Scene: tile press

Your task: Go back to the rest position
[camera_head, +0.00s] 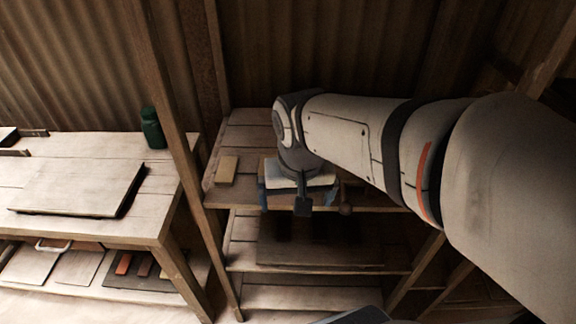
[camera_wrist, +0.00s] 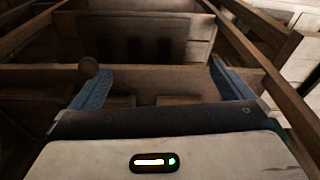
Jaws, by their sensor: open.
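My gripper (camera_head: 300,190) is in front of a wooden shelf rack (camera_head: 262,292), by the front edge of its upper shelf. In the wrist view my gripper (camera_wrist: 158,84) has its two blue fingers spread wide apart. Nothing is held between the fingers. My arm reaches in from the right in the head view and hides part of the upper shelf. Behind the fingers in the wrist view are the shelf's front board and a dark recess (camera_wrist: 135,40).
A dark board (camera_head: 320,250) lies on the shelf below. A workbench (camera_head: 160,200) at left carries a flat board (camera_head: 75,188) and a green bottle (camera_head: 152,128). A wooden post stands between bench and rack.

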